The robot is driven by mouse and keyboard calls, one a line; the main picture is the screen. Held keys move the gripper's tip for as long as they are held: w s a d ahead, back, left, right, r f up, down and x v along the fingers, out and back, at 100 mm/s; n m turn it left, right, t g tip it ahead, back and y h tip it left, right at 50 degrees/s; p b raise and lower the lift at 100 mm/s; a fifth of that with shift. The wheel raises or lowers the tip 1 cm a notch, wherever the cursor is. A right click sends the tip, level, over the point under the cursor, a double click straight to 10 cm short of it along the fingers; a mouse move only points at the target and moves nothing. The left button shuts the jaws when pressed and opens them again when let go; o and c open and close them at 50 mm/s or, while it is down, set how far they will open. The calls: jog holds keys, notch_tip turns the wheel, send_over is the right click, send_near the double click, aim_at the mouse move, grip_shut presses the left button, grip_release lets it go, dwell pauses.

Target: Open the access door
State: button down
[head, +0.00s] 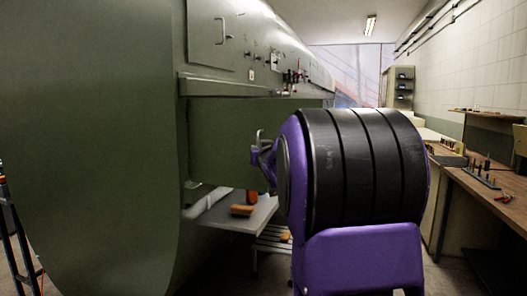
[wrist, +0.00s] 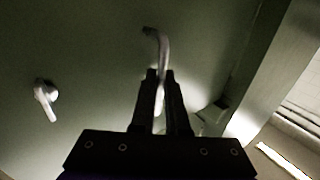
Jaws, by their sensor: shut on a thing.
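The access door is a flat dark green panel (head: 218,135) under a ledge on the green fuselage; it also fills much of the wrist view (wrist: 95,50). A pale, bent metal handle (wrist: 158,40) stands out from this panel. My gripper (wrist: 160,76) is shut on the handle, with the bend showing beyond the fingertips. A second small metal latch (wrist: 46,98) sits on the panel to the left. In the head view my gripper (head: 262,155) is small and partly hidden behind my purple and black arm, which also hides the panel's right part.
Below stands a grey table (head: 243,218) with an orange-brown block (head: 242,210). A workbench (head: 490,190) with tools lines the right side. Another hatch (head: 213,32) is higher on the fuselage.

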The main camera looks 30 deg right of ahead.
jog(key=shift+a+r, duration=0.15)
jog(key=shift+a, duration=0.3)
jog(key=c, duration=1.2)
grip_release()
jog(key=shift+w, duration=0.1)
jog(key=shift+d, duration=0.15)
